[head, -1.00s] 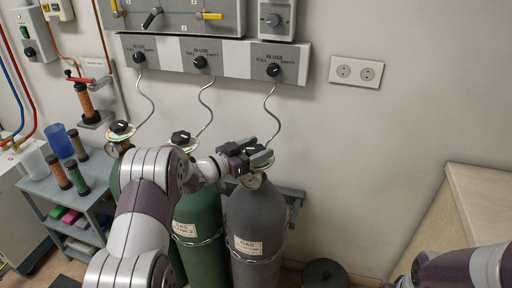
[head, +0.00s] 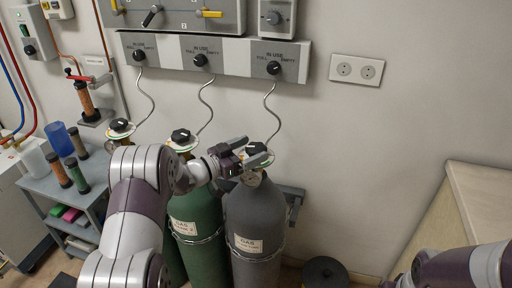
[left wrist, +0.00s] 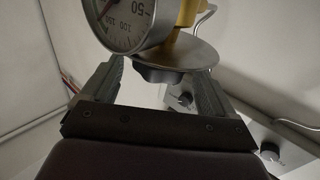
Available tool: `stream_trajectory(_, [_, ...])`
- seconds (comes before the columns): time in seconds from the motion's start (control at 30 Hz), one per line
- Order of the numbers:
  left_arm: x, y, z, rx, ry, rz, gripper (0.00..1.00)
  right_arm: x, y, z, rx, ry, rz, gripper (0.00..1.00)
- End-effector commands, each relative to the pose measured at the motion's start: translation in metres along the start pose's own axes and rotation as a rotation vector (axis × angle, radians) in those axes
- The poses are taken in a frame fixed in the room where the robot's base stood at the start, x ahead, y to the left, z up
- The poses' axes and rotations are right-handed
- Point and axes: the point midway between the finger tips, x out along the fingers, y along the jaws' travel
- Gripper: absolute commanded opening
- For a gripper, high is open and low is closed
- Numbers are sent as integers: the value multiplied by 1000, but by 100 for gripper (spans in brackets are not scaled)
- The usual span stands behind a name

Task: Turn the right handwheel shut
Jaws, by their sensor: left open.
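The right handwheel (head: 256,148) is a small black knob with a white mark on top of the grey gas cylinder (head: 254,222). My left gripper (head: 255,153) is open at it, coming from the left. In the left wrist view the black handwheel (left wrist: 160,74) shows beyond and between the two spread fingers of the left gripper (left wrist: 157,88), with a gap on each side. A round metal disc (left wrist: 192,50) and a white dial gauge (left wrist: 122,18) sit by it. Only the edge of my right gripper (head: 396,282) shows at the bottom right.
Two green cylinders with black handwheels, the middle one (head: 181,136) and the left one (head: 120,126), stand to the left. Hoses rise to a wall panel (head: 230,60) with knobs. A beige counter (head: 478,205) is at the right, and a dark round object (head: 326,272) is on the floor.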

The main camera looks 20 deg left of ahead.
Motion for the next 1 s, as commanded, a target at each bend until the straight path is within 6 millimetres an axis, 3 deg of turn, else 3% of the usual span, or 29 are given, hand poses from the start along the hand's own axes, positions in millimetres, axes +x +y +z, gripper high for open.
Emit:
stream_trajectory(0.2, [-61,-1,0,0,0,-5,88,2,0,0,0,0,0,43])
stream_trajectory(0.4, [-95,-1,0,0,0,-2,88,2,0,0,0,0,0,43])
stream_trajectory(0.6, [-101,0,0,1,1,0,88,2,0,0,0,0,0,43])
stream_trajectory(1.0, [-95,-2,-7,9,-25,-37,88,-4,0,0,0,0,0,43])
